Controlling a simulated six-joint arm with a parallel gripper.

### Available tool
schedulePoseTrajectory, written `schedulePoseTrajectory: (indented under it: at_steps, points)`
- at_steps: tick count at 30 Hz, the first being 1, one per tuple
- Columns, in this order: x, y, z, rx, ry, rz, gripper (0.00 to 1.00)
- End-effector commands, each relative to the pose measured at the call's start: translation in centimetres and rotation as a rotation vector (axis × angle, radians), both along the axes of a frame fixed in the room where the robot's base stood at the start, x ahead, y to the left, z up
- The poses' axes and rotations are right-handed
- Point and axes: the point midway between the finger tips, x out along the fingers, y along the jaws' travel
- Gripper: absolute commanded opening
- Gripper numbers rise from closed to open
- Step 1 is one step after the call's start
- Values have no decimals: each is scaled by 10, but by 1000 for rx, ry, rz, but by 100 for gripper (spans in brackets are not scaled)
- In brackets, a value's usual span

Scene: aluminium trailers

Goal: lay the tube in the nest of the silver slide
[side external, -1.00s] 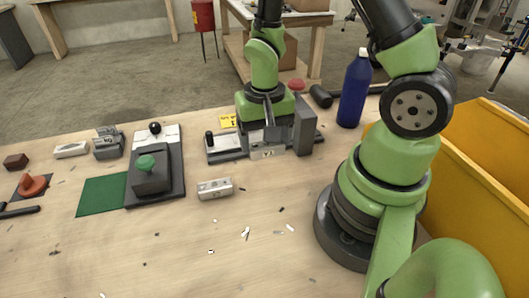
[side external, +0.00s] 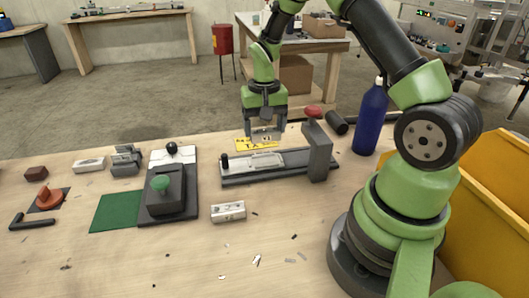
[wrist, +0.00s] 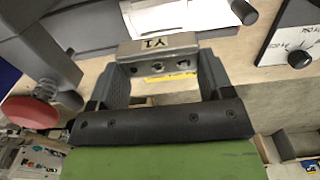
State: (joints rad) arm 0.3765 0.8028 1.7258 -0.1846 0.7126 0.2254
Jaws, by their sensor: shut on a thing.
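My gripper (side external: 263,134) hangs above the back edge of the slide fixture, fingers pointing down. It is shut on a short silver tube (wrist: 158,45) marked "YI", which spans the two fingers in the wrist view. Holes show in its side. In the side view the tube is small and partly covered by the fingers. The silver slide (side external: 268,160) lies on a long dark base (side external: 235,180), below and in front of my gripper. Part of it shows at the top of the wrist view (wrist: 175,22). The tube is apart from the slide. Details of the nest are too small to tell.
A grey upright block (side external: 319,152) stands at the base's right end, a black knob (side external: 224,161) at its left. A yellow card (side external: 243,145) lies behind. A silver block (side external: 228,212) lies in front. A blue bottle (side external: 371,118) stands right.

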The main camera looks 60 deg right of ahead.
Motion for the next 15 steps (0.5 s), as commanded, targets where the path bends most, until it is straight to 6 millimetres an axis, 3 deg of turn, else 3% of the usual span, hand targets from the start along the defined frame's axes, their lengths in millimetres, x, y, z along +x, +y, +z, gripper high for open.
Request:
schedulePoseTrajectory:
  at_steps: [12, 15]
  points:
    - [-1, 1, -57, 1, 3, 0, 50]
    - [0, 1, -64, 0, 0, -1, 50]
